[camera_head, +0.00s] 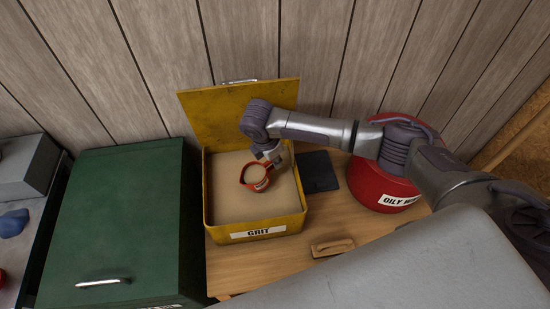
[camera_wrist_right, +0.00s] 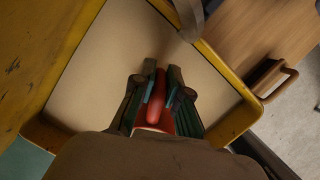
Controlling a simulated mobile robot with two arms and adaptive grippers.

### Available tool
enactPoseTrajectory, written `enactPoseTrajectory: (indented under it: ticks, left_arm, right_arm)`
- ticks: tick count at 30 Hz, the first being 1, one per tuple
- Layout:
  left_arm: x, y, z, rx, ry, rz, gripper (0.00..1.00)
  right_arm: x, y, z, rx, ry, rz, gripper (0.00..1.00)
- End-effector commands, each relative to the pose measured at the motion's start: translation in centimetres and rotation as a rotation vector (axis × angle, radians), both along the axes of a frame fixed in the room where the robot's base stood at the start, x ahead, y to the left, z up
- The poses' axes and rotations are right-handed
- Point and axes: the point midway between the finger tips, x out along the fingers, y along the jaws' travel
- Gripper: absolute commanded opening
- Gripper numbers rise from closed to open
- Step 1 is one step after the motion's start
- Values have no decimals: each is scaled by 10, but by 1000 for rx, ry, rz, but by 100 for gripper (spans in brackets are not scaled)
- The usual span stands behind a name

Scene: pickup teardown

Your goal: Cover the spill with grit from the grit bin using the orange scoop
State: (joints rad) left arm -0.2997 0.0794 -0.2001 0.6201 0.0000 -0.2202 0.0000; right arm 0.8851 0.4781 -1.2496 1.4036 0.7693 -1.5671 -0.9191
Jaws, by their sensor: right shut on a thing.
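The yellow grit bin (camera_head: 255,222) stands on the wooden bench with its lid (camera_head: 225,110) open against the back wall. Pale grit (camera_head: 232,198) fills the inside; it also shows in the right wrist view (camera_wrist_right: 100,70). The orange scoop (camera_head: 247,182), red-orange here, is over the grit inside the bin, and its bowl looks full of pale grit. My right gripper (camera_head: 275,160) is shut on the scoop's handle (camera_wrist_right: 157,105). Whether the bowl touches the grit surface is hard to tell. I see no spill in either view. My left gripper is not in view.
A red oily waste can (camera_head: 375,190) stands right of the bin, beneath my right arm. A dark flat piece (camera_head: 320,172) and a wooden-handled item (camera_head: 333,247) lie on the bench (camera_head: 280,265). A green box (camera_head: 110,220) stands left of the bin.

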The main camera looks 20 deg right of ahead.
Motion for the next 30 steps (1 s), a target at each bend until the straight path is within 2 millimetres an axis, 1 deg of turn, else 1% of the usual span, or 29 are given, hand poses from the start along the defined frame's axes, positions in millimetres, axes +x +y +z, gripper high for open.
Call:
enactPoseTrajectory:
  ticks: [1,10,13,22,29,30]
  left_arm:
    - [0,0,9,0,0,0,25]
    - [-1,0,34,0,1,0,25]
    - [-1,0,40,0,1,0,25]
    - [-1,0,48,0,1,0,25]
    - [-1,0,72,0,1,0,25]
    - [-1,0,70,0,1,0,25]
  right_arm:
    - [0,0,9,12,3,-1,0]
    - [0,-1,33,81,27,-2,0]
    - [0,-1,39,100,35,-2,0]
    - [0,0,47,117,39,-1,0]
    - [0,0,68,117,39,-1,0]
    - [0,0,70,118,38,-1,0]
